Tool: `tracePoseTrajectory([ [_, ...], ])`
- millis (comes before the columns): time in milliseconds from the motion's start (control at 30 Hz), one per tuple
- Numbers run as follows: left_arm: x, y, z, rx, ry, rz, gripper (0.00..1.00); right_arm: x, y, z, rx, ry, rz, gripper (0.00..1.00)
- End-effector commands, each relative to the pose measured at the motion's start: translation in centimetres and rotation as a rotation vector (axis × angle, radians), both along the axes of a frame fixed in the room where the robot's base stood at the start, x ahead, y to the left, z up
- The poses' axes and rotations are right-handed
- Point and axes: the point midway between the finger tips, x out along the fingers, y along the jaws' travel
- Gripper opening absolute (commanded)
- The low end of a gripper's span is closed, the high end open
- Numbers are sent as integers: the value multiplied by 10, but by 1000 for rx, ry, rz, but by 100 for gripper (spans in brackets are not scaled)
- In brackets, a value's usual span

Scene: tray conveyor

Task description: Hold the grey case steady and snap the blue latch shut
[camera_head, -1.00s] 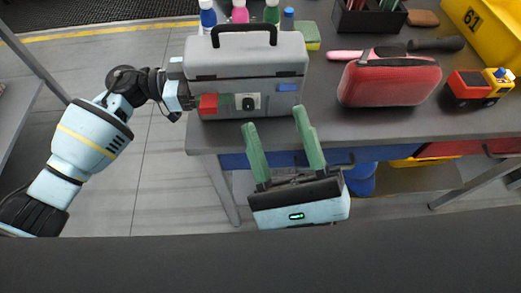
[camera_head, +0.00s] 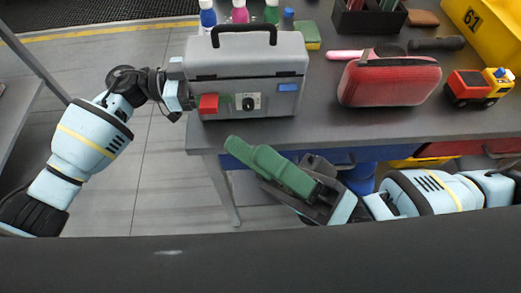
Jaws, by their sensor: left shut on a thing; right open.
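The grey case (camera_head: 247,68) stands upright on the left end of the table, its lid down and its black handle on top. The blue latch (camera_head: 288,87) is on the right of its front, just under the lid seam; I cannot tell whether it is snapped. A red latch (camera_head: 208,104) is on the left of the front. My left gripper (camera_head: 186,88) is shut on the case's left side; its fingertips are mostly hidden.
A red zip case (camera_head: 390,82) stands right of the grey case. Behind are several bottles (camera_head: 240,12), a green sponge (camera_head: 306,36), a dark screwdriver-like tool (camera_head: 436,44) and a black organiser (camera_head: 368,18). A toy truck (camera_head: 479,86) and yellow bin (camera_head: 488,30) are at the right.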

Motion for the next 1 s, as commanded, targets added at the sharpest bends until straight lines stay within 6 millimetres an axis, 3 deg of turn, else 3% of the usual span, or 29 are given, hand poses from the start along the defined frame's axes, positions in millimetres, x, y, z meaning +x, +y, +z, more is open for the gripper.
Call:
tracePoseTrajectory([
  [533,0,0,2,-4,-2,0,29,1,1,-3,-2,-34,-72,51],
  [1000,0,0,2,-4,-2,0,29,19,0,-25,-106,-204,-703,51],
])
